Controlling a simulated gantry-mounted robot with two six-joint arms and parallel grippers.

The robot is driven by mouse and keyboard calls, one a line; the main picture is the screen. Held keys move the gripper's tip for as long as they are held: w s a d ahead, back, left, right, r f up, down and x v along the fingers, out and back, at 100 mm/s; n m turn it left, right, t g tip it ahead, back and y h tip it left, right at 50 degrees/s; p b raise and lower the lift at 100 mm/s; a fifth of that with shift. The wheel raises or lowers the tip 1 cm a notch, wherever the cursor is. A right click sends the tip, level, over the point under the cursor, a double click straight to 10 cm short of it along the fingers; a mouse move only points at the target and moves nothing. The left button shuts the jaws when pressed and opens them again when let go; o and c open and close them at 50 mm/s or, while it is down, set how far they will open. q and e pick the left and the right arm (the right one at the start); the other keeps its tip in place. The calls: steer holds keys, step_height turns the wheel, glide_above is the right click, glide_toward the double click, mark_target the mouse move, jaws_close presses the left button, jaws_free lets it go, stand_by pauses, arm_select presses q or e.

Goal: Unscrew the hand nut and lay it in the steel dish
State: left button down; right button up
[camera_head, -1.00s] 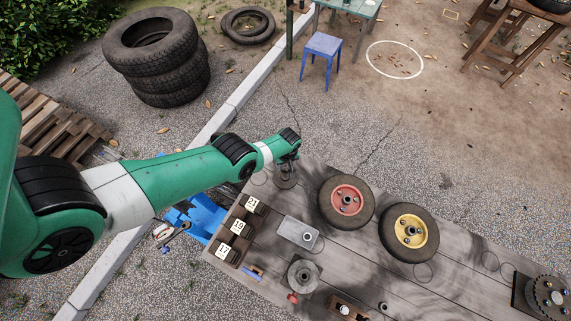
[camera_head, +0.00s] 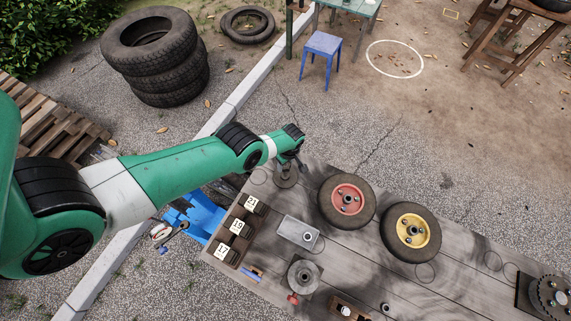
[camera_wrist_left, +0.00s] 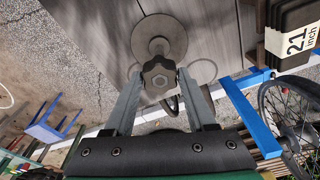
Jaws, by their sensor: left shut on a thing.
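The hand nut (camera_wrist_left: 160,75) is a dark, lobed knob in the left wrist view. My left gripper (camera_wrist_left: 158,78) is shut on it, one finger on each side. Behind the nut is a round grey disc (camera_wrist_left: 172,34) with a central post, on the grey planks; I cannot tell whether the nut is still on its thread. In the head view my left gripper (camera_head: 288,161) is over this disc (camera_head: 286,178) at the bench's far left corner, and the nut is too small to make out. My right gripper is not in view.
A red-hubbed wheel (camera_head: 346,200) and a yellow-hubbed wheel (camera_head: 411,232) lie on the plank bench (camera_head: 385,280). Numbered dark blocks (camera_head: 240,229) line its left edge. A round grey fitting (camera_head: 303,276) sits near the front.

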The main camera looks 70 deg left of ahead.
mark_target(287, 166)
arm_select(q)
steer(key=shift+f, duration=0.1)
steer(key=shift+f+n+b, duration=0.1)
steer(key=shift+n+b, duration=0.25)
steer(key=shift+n, duration=0.75)
jaws_free()
steer(key=shift+r, duration=0.2)
steer(key=r+p, duration=0.6)
steer(key=r, duration=0.1)
steer(key=shift+w+d+p, duration=0.25)
steer(key=shift+d+p, duration=0.1)
steer(key=shift+d, duration=0.05)
